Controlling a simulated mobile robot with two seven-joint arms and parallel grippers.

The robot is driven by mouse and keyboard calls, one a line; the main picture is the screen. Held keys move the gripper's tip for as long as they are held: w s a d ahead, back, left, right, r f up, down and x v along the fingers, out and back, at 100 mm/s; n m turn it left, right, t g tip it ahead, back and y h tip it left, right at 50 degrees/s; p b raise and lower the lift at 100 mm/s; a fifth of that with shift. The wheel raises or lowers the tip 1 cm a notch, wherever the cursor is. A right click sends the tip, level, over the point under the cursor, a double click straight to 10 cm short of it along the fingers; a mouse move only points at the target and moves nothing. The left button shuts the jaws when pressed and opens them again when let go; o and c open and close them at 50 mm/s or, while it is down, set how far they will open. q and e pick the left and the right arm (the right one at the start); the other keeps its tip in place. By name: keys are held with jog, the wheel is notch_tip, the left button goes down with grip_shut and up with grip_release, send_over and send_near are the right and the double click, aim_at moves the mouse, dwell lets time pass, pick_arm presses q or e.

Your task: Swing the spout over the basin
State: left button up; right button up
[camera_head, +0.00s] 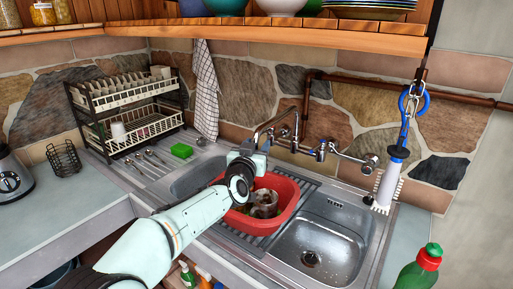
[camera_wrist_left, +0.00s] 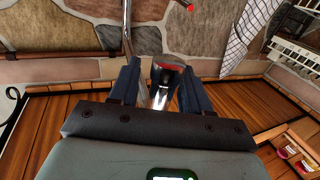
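The metal spout (camera_head: 270,124) of the wall-mounted faucet (camera_head: 322,149) sticks out at the back of the sink, and its outer end is partly hidden by my left gripper (camera_head: 262,143). In the left wrist view my two dark fingers (camera_wrist_left: 160,90) stand apart, with a shiny metal piece with a reddish end between them. I cannot tell whether they touch it. The right basin (camera_head: 325,246) is empty, with a drain at its bottom. The left basin (camera_head: 193,178) is partly covered by a red tub and my arm. My right gripper is not in view.
The red tub (camera_head: 284,189) holds pots. A dish rack (camera_head: 128,108) and green sponge (camera_head: 181,151) stand to the left. A brush (camera_head: 387,184) hangs at the right near a green bottle (camera_head: 417,271). A wooden shelf (camera_head: 270,33) overhangs the back.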

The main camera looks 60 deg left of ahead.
pick_arm(q)
jog(key=v, duration=1.3)
jog(key=shift+s+d+f, duration=0.1)
jog(key=shift+s+d, duration=0.05)
